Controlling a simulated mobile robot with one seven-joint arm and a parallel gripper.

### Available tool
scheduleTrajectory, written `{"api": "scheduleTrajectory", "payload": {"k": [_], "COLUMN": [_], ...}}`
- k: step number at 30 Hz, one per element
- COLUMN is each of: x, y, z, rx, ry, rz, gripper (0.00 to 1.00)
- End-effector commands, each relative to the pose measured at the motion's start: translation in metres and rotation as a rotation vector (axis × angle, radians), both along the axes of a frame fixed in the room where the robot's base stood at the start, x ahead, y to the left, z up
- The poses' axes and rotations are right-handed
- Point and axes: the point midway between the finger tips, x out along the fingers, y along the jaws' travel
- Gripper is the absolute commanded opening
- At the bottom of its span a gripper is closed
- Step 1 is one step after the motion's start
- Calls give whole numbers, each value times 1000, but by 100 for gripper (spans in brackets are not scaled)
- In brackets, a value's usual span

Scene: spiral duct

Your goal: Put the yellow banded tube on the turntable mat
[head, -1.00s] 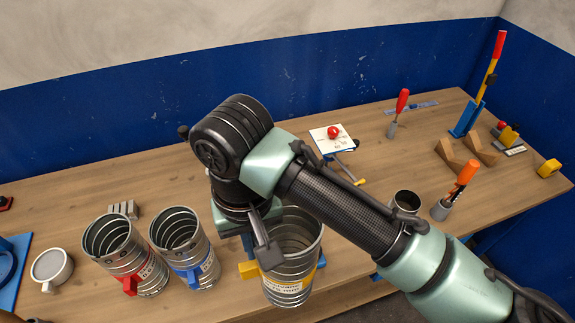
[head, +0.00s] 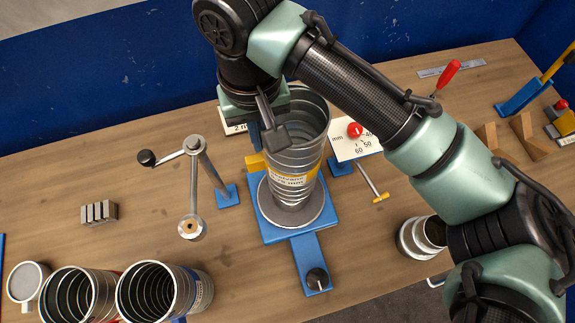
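The yellow banded tube (head: 297,166) is a ribbed, open-topped metal duct with a yellow band, a label and a yellow tab (head: 256,162) on its left. It is upright over the turntable mat, a grey disc (head: 312,216) on a blue base. Its lower end lies within the disc's outline; I cannot tell if it touches. My gripper (head: 272,132) is at the tube's upper left side and appears shut on its wall. The fingertips are partly hidden.
A crank arm on a blue foot (head: 228,196) stands close left of the turntable, and a dial card (head: 354,141) close right. A black knob (head: 317,279) is on the base's front extension. Two other tubes (head: 153,292) stand front left. A small metal cup (head: 424,237) is right.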

Motion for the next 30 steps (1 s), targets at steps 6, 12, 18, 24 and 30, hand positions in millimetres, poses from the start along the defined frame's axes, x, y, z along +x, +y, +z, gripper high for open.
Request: {"api": "scheduleTrajectory", "payload": {"k": [6,12,18,24,30], "x": [-1,0,-1,0,0], "y": [0,-1,0,0,0], "z": [-33,-55,-83,-96,-97], "rx": [0,-1,-1,0,0], "ry": [4,2,3,-1,-1], "rz": [-2,-2,-1,0,0], "gripper": [0,0,0,0,0]}}
